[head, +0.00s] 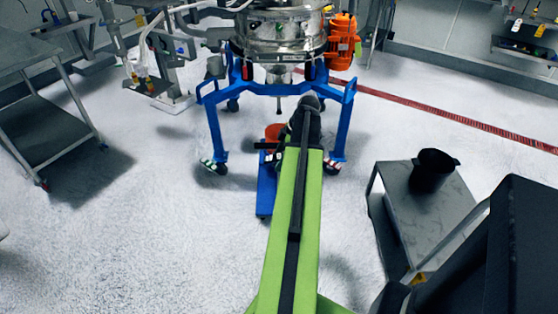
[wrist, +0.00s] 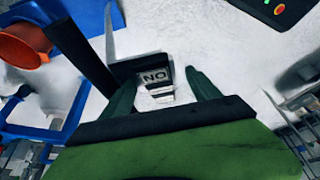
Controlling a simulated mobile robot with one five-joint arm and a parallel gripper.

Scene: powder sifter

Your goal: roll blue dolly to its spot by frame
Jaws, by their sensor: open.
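The blue frame (head: 342,125) carries the steel sifter (head: 280,35) on legs with casters. My gripper (wrist: 163,80) is open, with two dark green fingers apart. A dark-edged plate marked "NO" (wrist: 155,77) shows between the fingers; I cannot tell whether they touch it. A dark bar crosses the wrist view at left.
A grey cart (head: 425,205) with a black pot (head: 433,170) stands at the right. A grey table (head: 35,55) with a lower shelf is at the left. An orange motor (head: 341,40) sits beside the sifter. A red floor line (head: 440,118) runs right.

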